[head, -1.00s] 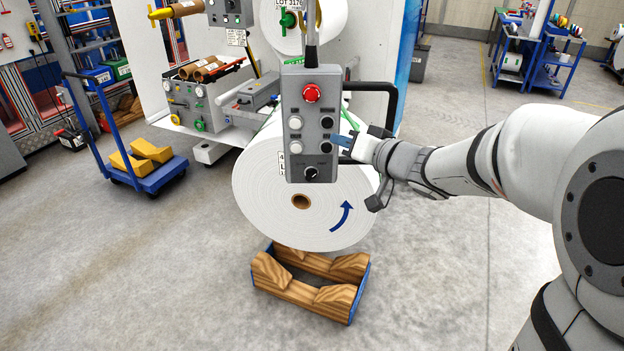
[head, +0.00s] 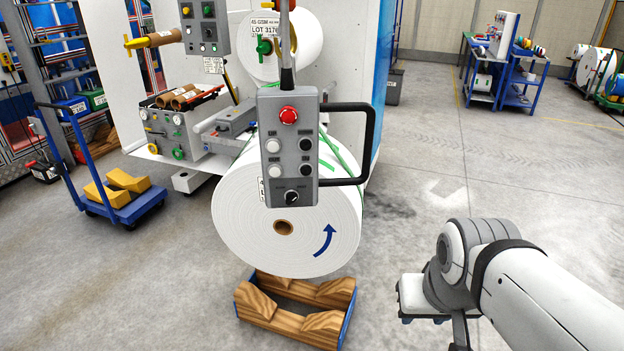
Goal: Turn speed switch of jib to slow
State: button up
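The grey jib control pendant (head: 288,170) hangs on its pole in front of the big white roll. It has a red emergency button (head: 288,115) on top and light and dark push buttons in pairs below. The black rotary speed switch (head: 291,197) sits at the bottom; its lettering and exact setting are too small to read. A black loop handle (head: 370,140) sticks out from the pendant's right side. My gripper (head: 424,320) is at the lower right, well apart from the pendant.
The large white roll (head: 240,230) hangs behind the pendant, above a wooden cradle (head: 290,322). A blue cart (head: 130,208) with yellow blocks stands at left. The machine (head: 340,60) is behind. The floor right of the roll is clear up to a blue workbench (head: 515,95).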

aim_at(291, 197)
jog(key=z, duration=1.6)
jog(key=k, duration=1.75)
jog(key=u, duration=0.55)
jog(key=i, duration=1.05)
jog(key=u, duration=0.05)
